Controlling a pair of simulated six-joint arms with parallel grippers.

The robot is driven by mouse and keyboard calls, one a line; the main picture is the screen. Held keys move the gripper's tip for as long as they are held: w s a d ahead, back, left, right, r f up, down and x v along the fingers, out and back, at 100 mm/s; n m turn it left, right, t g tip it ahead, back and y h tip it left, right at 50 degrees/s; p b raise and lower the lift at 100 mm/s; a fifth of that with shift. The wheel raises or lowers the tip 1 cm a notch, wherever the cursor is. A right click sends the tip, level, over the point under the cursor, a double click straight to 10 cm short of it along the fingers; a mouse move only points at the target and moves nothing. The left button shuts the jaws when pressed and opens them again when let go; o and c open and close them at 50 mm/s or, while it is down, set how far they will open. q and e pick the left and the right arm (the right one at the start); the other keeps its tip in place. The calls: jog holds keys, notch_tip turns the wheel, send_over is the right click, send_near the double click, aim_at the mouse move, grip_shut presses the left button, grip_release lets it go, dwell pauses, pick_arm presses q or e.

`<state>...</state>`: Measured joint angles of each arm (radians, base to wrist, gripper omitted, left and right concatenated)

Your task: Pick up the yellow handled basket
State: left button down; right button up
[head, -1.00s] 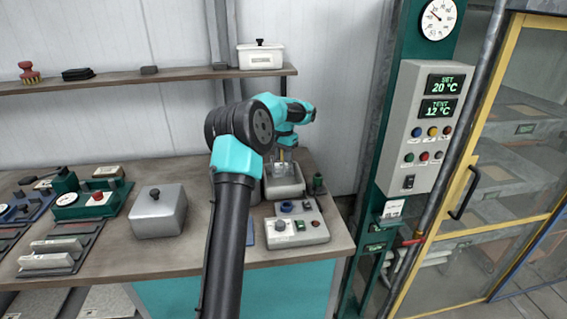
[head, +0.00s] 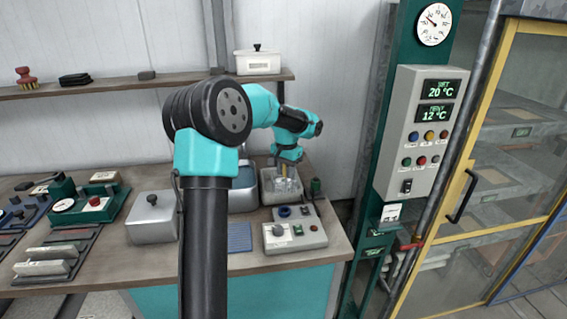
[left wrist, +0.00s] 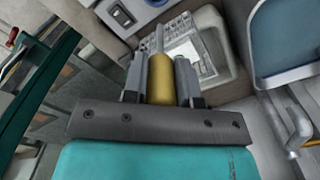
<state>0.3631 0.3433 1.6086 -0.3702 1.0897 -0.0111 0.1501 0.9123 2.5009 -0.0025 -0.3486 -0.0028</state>
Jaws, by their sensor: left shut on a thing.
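The basket's yellow handle (left wrist: 160,82) stands between the two fingers of my left gripper (left wrist: 161,70) in the left wrist view. The fingers are shut on it. In the head view my left gripper (head: 285,165) points down over the grey bath (head: 267,197) at the back of the bench. The pale wire basket (head: 287,187) shows below the yellow handle, at the bath. Its mesh (left wrist: 185,48) also shows past the fingers in the wrist view. I cannot tell whether the basket touches the bath floor. My right gripper is not in view.
A control box (head: 294,234) with knobs stands in front of the bath. A blue-grey open tank (head: 243,190) stands left of it, beside a lidded metal box (head: 153,217). A green post (head: 373,180) and a shelf (head: 130,88) bound the space.

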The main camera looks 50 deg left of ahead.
pick_arm(q)
jog(key=s+d, duration=0.4)
jog(key=d, duration=0.2)
jog(key=shift+d, duration=0.1)
dwell(0.4)
